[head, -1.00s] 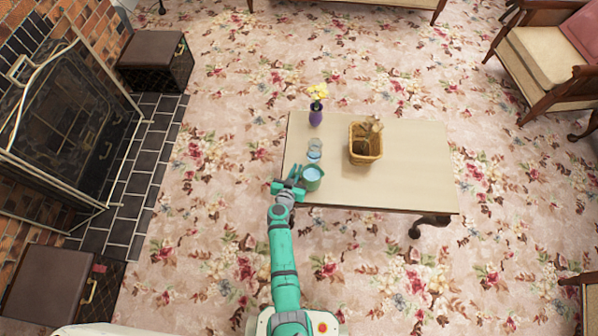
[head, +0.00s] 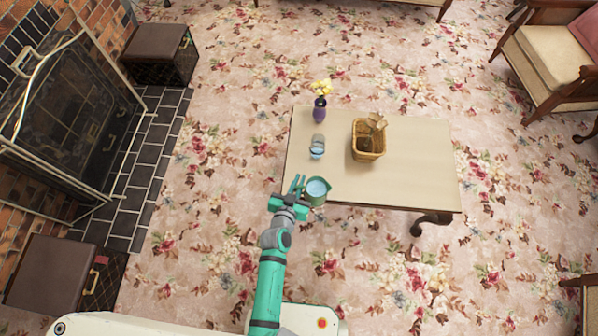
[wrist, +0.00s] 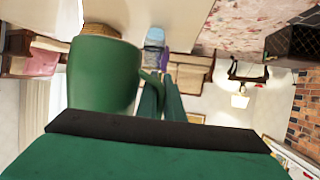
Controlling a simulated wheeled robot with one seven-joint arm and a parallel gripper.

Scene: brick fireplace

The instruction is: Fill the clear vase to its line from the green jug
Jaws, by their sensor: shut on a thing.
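The green jug (head: 317,193) is at the table's front left edge with pale blue water showing in its open top. It looks roughly upright; I cannot tell how far it is above the tabletop. My gripper (head: 298,185) is at the jug's left side, shut on it. In the wrist view the jug (wrist: 103,75) fills the left, beside the gripper fingers (wrist: 163,95). The clear vase (head: 317,148) stands on the table behind the jug, apart from it, with some blue low in it. It also shows in the wrist view (wrist: 153,50). Its line is too small to make out.
A purple vase with yellow flowers (head: 320,105) stands behind the clear vase. A wicker basket (head: 368,142) with brown items is to the right. The table's (head: 415,175) right part is bare. A fireplace screen and dark cases are at far left.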

